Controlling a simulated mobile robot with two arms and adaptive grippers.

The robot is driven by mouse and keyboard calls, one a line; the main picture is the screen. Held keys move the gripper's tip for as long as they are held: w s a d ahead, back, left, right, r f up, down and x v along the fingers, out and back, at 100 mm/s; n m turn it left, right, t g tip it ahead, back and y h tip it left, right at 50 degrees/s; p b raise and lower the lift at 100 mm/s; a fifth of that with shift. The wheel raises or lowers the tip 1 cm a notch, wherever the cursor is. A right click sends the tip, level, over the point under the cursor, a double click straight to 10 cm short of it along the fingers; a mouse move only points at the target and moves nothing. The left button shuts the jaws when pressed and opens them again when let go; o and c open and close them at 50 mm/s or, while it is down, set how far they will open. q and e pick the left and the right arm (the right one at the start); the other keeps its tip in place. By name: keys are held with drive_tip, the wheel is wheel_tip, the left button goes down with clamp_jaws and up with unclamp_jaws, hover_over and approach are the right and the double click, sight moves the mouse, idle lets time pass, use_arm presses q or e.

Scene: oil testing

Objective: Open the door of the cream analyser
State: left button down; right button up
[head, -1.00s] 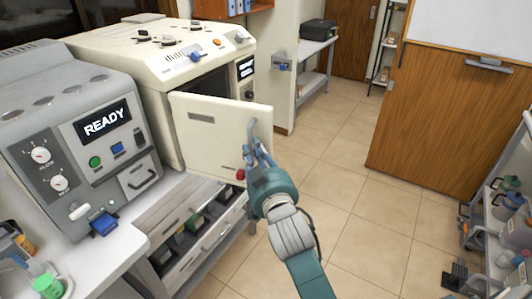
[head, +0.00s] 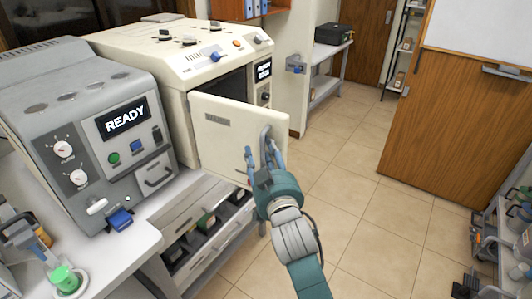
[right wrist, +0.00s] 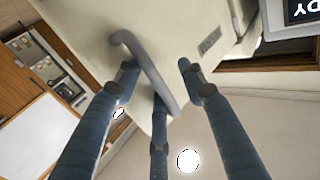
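The cream analyser (head: 172,66) stands behind the grey machine in the head view. Its door (head: 222,135) is swung well out, and the dark opening (head: 232,88) shows behind it. The door has a grey curved handle (head: 266,140). My right gripper (head: 262,160) is at the handle with its blue fingers spread. In the right wrist view the handle (right wrist: 146,68) runs between the open fingers of the right gripper (right wrist: 158,82), which do not look closed on it. My left gripper is not in view.
A grey machine (head: 75,118) with a READY display stands on the left counter. Drawers (head: 190,225) are below the analyser. The tiled floor (head: 350,205) to the right is clear. A shelf cart (head: 500,235) stands at the far right.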

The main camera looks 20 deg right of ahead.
drive_tip(key=shift+s+f, duration=0.1)
drive_tip(key=shift+s+a+f, duration=0.1)
drive_tip(key=shift+s, duration=0.25)
drive_tip(key=s, duration=0.6)
drive_tip(key=shift+s+a, duration=0.25)
drive_tip(key=shift+a, duration=0.15)
drive_tip(key=shift+r, duration=0.2)
